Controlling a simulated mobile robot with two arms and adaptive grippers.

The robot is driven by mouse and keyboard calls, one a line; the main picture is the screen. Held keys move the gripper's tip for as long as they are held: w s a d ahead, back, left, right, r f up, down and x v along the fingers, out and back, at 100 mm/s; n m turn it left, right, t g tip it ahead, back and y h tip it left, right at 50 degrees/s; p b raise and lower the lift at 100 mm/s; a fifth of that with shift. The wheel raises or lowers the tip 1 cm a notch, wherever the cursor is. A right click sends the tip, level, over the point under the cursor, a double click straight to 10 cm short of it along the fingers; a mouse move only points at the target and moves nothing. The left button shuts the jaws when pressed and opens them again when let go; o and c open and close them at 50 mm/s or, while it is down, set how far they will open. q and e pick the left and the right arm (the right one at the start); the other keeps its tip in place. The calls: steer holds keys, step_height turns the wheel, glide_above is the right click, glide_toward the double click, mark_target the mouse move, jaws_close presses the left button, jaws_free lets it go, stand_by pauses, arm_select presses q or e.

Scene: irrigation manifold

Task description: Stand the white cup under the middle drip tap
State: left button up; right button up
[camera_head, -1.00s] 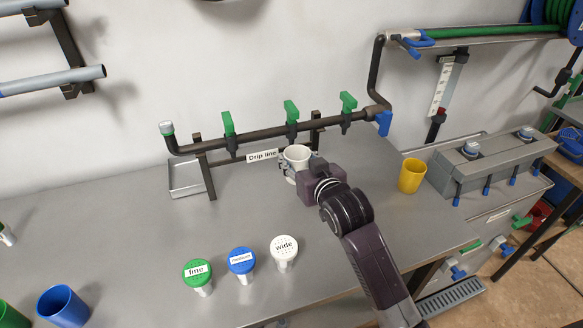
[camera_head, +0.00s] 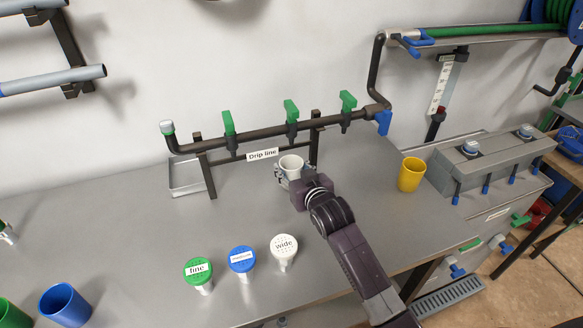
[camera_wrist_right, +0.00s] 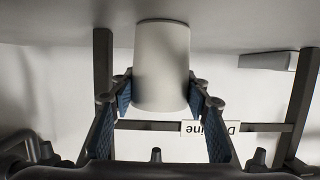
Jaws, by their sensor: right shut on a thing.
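The white cup (camera_head: 291,165) is upright just in front of the drip line, close below the middle drip tap (camera_head: 291,118) in the head view. My right gripper (camera_head: 291,176) is shut on the cup from the front. In the right wrist view, the cup (camera_wrist_right: 162,65) sits between the two blue-padded fingers of the right gripper (camera_wrist_right: 160,97). Whether the cup's base touches the bench is hard to tell. My left gripper is not in view.
Two more green-handled taps, left (camera_head: 229,124) and right (camera_head: 348,103), are on the pipe. A yellow cup (camera_head: 411,175) stands at right. Fine (camera_head: 198,271), medium (camera_head: 242,261) and wide (camera_head: 284,249) heads stand in front. A blue cup (camera_head: 64,305) is front left.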

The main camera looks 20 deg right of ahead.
steer(key=o, duration=1)
steer(key=shift+f, duration=0.1)
steer(key=shift+s, duration=0.1)
steer(key=v, duration=1.2)
